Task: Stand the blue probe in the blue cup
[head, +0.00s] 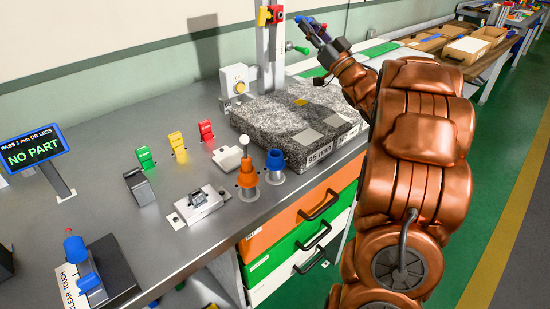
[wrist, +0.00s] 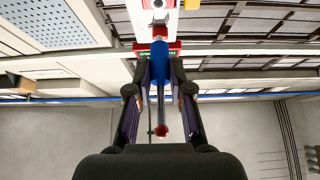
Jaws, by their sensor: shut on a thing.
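My gripper (head: 314,31) is raised at the top centre of the head view, above the granite block and right of the gauge column. It is shut on the blue probe (head: 307,27). In the wrist view the blue probe (wrist: 160,62) sits between the two fingertips (wrist: 160,85). Its thin dark stem runs back between the fingers to a dark red ball tip. The blue cup (head: 275,164) stands on the bench near its front edge, well below and left of my gripper. It looks empty, though its inside is hard to see.
An orange cup (head: 247,177) with a white-balled probe stands close left of the blue cup. The granite block (head: 290,128) lies behind, with the gauge column (head: 270,55) at its back. Coloured clips, a metal fixture (head: 198,205) and a touch stand (head: 118,262) occupy the bench's left.

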